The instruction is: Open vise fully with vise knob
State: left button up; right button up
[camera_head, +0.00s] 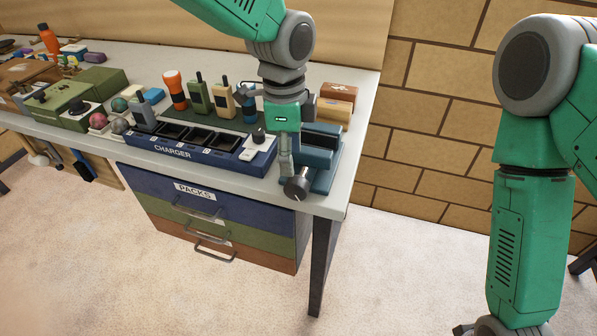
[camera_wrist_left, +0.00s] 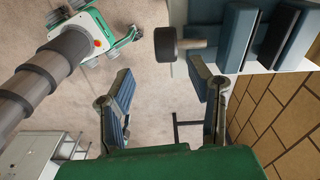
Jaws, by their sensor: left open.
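The blue vise (camera_head: 322,155) sits at the right end of the bench. Its dark round knob (camera_head: 297,189) sticks out past the front edge. In the left wrist view the knob (camera_wrist_left: 165,44) shows with its pale shaft, and the blue vise blocks (camera_wrist_left: 238,36) are at top right. My left gripper (camera_head: 287,160) points down beside the vise and hides part of it. In the left wrist view its fingers (camera_wrist_left: 165,88) are spread wide with nothing between them. The knob appears beyond the gap; contact is not visible. My right arm hangs at the right, its gripper outside the picture.
A blue charger (camera_head: 190,153) with radios behind it stands left of the vise. Wooden blocks (camera_head: 337,97) lie behind the vise. A drawer unit (camera_head: 215,215) is below the bench top. The floor (camera_head: 400,270) in front right is clear.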

aim_at(299, 180)
pick_arm(q)
notch_tip(299, 180, up, 4)
jog(key=m, duration=0.1)
jog(key=shift+m+y, duration=0.3)
jog(key=f, duration=0.4)
jog(key=d+f, duration=0.1)
jog(key=f, duration=0.7)
jog(key=shift+w+d, duration=0.2)
jog(key=shift+a+f, duration=0.2)
jog(key=shift+f, duration=0.45)
jog(key=shift+d, duration=0.1)
grip_shut()
